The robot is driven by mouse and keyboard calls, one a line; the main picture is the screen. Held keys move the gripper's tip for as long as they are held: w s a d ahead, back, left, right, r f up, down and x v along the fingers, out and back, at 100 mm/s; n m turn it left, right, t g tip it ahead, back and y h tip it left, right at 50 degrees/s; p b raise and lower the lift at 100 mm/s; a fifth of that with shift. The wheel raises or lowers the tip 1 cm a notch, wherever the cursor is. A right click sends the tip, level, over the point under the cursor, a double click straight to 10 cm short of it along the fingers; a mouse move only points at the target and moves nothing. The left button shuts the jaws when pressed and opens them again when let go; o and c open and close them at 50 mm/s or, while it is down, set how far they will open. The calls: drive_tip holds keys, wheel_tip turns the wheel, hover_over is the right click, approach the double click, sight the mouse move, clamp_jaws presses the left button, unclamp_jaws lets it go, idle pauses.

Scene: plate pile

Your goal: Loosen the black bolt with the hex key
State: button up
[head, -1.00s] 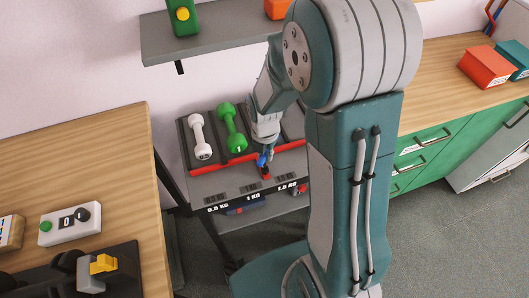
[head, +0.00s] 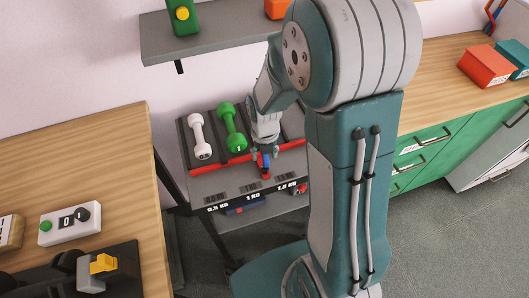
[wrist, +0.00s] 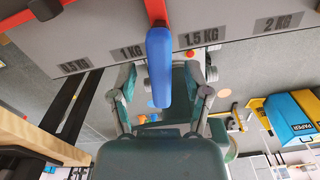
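A blue grip with a red shaft (wrist: 160,65) shows in the wrist view, in front of the grey rack edge with weight labels. I cannot tell whether it is the hex key. The same blue and red thing (head: 264,162) is small in the head view, at the rack's front. My gripper (wrist: 161,80) is open, with one finger on each side of the blue grip and a gap to both. In the head view my gripper (head: 264,150) is just above it, pointing down. I cannot make out the black bolt in either view.
A white dumbbell (head: 200,137) and a green dumbbell (head: 232,128) lie on the rack, left of my gripper. A grey shelf (head: 215,45) is above. A wooden table (head: 80,165) stands at left, a wooden counter (head: 440,85) at right. My arm hides the rack's right part.

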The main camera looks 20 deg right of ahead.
drive_tip(key=shift+r, duration=0.1)
wheel_tip(320, 180, up, 12)
drive_tip(key=s+r+m+t, duration=0.2)
drive_tip(key=s+r+m, duration=0.4)
drive_tip(key=m, duration=0.8)
drive_tip(key=s+r+m+t, duration=0.3)
drive_tip(key=s+r+m, duration=0.2)
drive_tip(key=m, duration=1)
drive_tip(key=shift+s+r+m, duration=0.3)
drive_tip(key=shift+s+r, duration=0.05)
drive_tip(key=shift+s, duration=0.25)
drive_tip(key=m, duration=0.1)
drive_tip(key=s+m, duration=0.1)
drive_tip(key=m, duration=0.2)
drive_tip(key=shift+s+r+t, duration=0.25)
drive_tip(key=shift+s+t, duration=0.05)
drive_tip(key=shift+s, duration=0.1)
drive_tip(key=w+f+g, duration=0.2)
drive_tip(key=w+f, duration=0.2)
drive_tip(key=w+f+m+g, duration=0.1)
drive_tip(key=w+f, duration=0.4)
drive_tip(key=w+f+m+g, duration=0.1)
drive_tip(key=w+f+g, duration=0.1)
drive_tip(key=w+f, duration=0.3)
drive_tip(key=shift+f+g, duration=0.15)
drive_tip(key=shift+g, duration=0.15)
wheel_tip(320, 180, down, 11)
drive_tip(key=shift+w, duration=0.1)
